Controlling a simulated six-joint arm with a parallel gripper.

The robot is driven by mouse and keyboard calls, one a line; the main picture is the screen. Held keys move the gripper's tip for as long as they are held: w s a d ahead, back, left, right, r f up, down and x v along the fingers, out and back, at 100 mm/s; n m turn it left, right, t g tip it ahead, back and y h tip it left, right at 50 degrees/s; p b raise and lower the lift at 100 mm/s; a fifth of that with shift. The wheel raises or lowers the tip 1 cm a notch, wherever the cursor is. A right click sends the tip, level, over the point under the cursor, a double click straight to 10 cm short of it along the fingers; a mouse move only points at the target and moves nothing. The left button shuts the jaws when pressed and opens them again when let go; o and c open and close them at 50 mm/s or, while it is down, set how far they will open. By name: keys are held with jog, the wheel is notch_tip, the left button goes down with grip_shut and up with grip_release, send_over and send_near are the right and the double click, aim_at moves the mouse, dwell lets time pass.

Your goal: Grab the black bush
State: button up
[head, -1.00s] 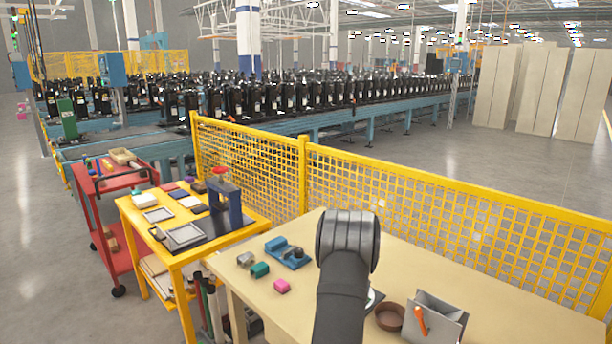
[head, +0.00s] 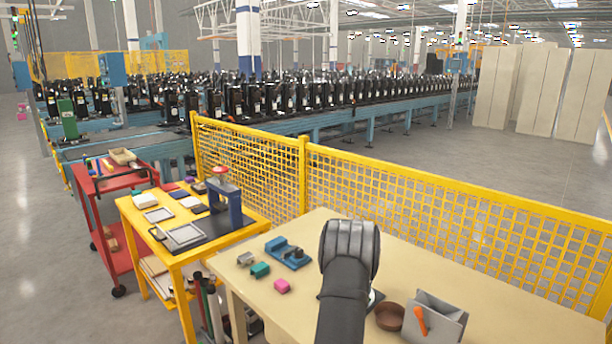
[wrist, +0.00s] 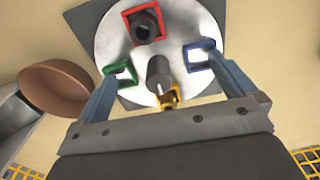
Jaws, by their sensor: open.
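In the wrist view a black, round, hollow part that looks like the black bush (wrist: 147,24) sits inside a red square frame (wrist: 129,22) on a round metal plate (wrist: 186,22). My gripper (wrist: 162,66) is open above the plate, its fingers apart and empty. The bush lies beyond the fingertips, toward the top of the picture. A dark grey post (wrist: 158,70) shows between the fingers. In the head view my arm hides the gripper, the bush and most of the plate (head: 377,297).
Green (wrist: 110,70), blue (wrist: 189,52) and yellow (wrist: 175,92) frames stand on the plate. A brown round bowl (head: 390,317) and a grey bin (head: 447,318) with an orange-handled tool are beside it. A blue fixture (head: 288,252) and small blocks lie left. Yellow mesh fence (head: 420,210) runs behind the table.

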jog(key=shift+s+d+f, duration=0.15)
jog(key=shift+f, duration=0.15)
jog(key=shift+f, duration=0.1)
jog(key=c, duration=1.2)
jog(key=shift+r, duration=0.45)
jog(key=s+a+r+n+t, duration=0.1)
jog(key=s+r+n+t, duration=0.1)
jog(key=s+r+n, duration=0.45)
jog(key=s+a+r+n+t, duration=0.2)
jog(key=s+r+n, duration=0.2)
jog(key=r, duration=0.6)
jog(key=x, duration=1.2)
jog(key=shift+w, duration=0.15)
jog(key=shift+a+x, duration=0.15)
jog(key=shift+x, duration=1.2)
jog(key=shift+a+x, duration=0.15)
jog(key=shift+x, duration=1.2)
